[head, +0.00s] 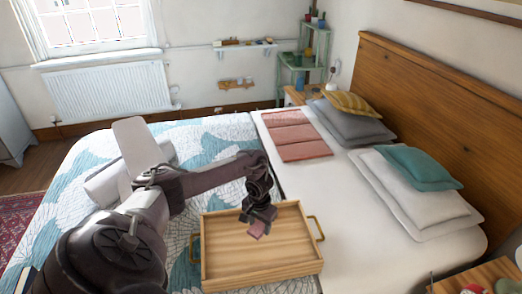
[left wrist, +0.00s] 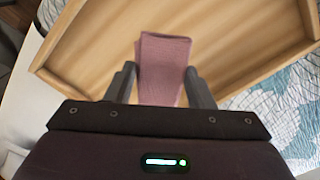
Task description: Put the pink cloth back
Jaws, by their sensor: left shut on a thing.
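The pink cloth (head: 257,231) is a small folded piece held in my left gripper (head: 259,217) over the wooden tray (head: 236,272). In the left wrist view the cloth (left wrist: 163,60) lies between the two dark fingers of my left gripper (left wrist: 163,86), with the light wood floor of the tray (left wrist: 90,40) behind it. The tray has low walls and a handle at each end, and it stands on the bed. The gap between cloth and tray floor is hard to judge. My right gripper is in neither view.
The bed (head: 355,255) has a blue and white patterned quilt (head: 60,205). A salmon folded textile (head: 295,135) lies beyond the tray. Grey and white pillows and a teal cushion (head: 420,167) rest near the wooden headboard (head: 440,110). White sheet is bare right of the tray.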

